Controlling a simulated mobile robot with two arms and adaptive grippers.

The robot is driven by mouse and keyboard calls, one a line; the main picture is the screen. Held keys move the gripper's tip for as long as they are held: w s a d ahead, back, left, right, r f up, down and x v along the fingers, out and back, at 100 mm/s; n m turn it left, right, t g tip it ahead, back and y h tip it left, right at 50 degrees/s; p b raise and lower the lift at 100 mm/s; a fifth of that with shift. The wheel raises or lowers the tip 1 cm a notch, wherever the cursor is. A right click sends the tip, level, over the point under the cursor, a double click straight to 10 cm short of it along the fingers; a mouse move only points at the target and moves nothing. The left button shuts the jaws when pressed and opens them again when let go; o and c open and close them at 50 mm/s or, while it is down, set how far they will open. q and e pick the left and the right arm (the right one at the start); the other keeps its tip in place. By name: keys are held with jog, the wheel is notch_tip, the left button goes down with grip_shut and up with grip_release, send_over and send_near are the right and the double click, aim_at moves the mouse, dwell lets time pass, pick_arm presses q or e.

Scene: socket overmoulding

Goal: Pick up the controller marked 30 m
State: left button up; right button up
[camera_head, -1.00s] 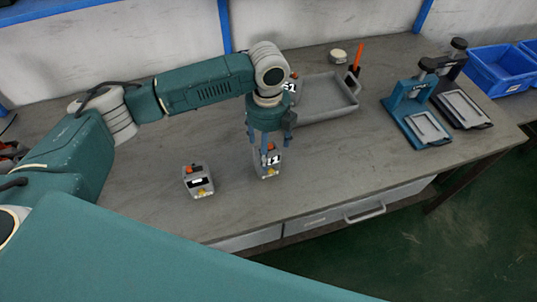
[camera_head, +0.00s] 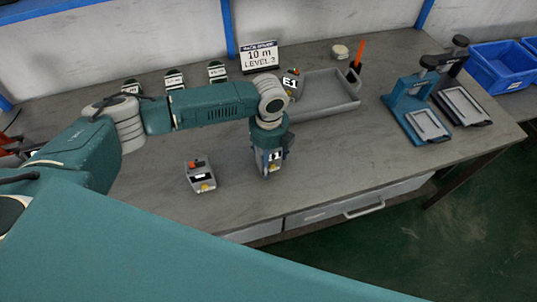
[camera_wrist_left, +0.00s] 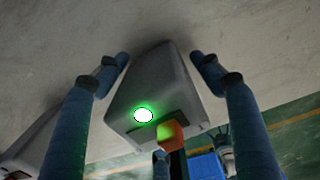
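A grey controller (camera_head: 271,168) with a white label, which seems to read 11, stands near the middle of the table. My left gripper (camera_head: 268,158) is lowered over it from above. In the left wrist view the controller (camera_wrist_left: 150,100) shows a lit green lamp and an orange knob. The fingers of my left gripper (camera_wrist_left: 160,59) stand open on both sides of it, with a gap visible on the right. A second grey controller (camera_head: 200,177) with an orange knob stands to the left. No 30 m marking is readable. My right gripper is not in view.
A sign (camera_head: 260,57) reading 10 m, LEVEL 3 stands at the back. Several small labelled devices stand there, one marked E1 (camera_head: 290,82) beside a grey tray (camera_head: 335,105). Two press-like stands, one blue (camera_head: 415,110), are at right. The front right table is clear.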

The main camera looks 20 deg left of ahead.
pick_arm(q)
jog(key=c, duration=1)
jog(key=shift+r, duration=0.1)
